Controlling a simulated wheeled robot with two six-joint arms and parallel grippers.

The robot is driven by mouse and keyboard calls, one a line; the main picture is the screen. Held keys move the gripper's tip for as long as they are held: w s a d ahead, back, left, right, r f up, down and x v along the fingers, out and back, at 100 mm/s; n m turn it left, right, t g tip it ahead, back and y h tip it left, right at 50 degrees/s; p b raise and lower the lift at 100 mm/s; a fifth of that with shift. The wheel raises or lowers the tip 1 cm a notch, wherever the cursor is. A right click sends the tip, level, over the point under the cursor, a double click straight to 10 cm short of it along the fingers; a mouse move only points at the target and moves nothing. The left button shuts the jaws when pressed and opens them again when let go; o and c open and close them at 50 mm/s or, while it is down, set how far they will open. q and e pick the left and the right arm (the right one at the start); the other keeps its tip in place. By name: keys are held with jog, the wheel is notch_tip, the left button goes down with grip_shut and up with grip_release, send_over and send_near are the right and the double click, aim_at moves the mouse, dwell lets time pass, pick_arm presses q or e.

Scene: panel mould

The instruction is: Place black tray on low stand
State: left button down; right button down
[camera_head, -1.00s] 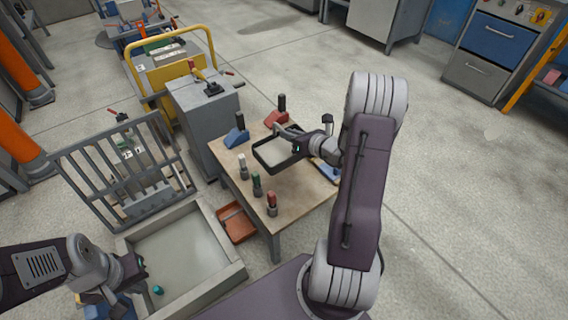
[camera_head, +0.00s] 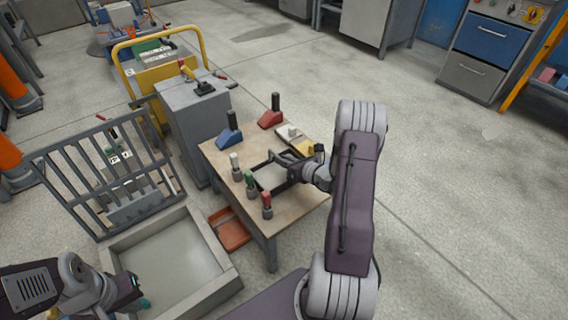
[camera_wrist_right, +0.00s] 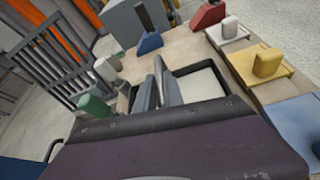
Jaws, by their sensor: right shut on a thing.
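The black tray (camera_head: 257,186) has a pale inside and is over the wooden table, just behind the row of upright pegs. My right gripper (camera_head: 281,160) is shut on the tray's rim; in the right wrist view its fingers (camera_wrist_right: 163,88) are at the tray's near left wall, and the tray (camera_wrist_right: 222,77) is partly hidden by my wrist. I cannot tell whether the tray touches the table. My left gripper (camera_head: 135,289) is low at the left over the mould frame, its fingers unclear. I cannot tell for sure which thing is the low stand.
The wooden table (camera_head: 220,160) bears white, green and red pegs (camera_head: 250,184), blue and red blocks (camera_head: 271,117) with black handles, and white and yellow pads (camera_wrist_right: 262,68). An orange bin (camera_head: 231,232) stands on the floor. A concrete mould (camera_head: 180,262) and grey gate (camera_head: 105,170) are at left.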

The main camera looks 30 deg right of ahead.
jog(key=c, duration=1.5)
grip_release()
jog(key=shift+o, duration=0.2)
jog(key=shift+r, duration=0.1)
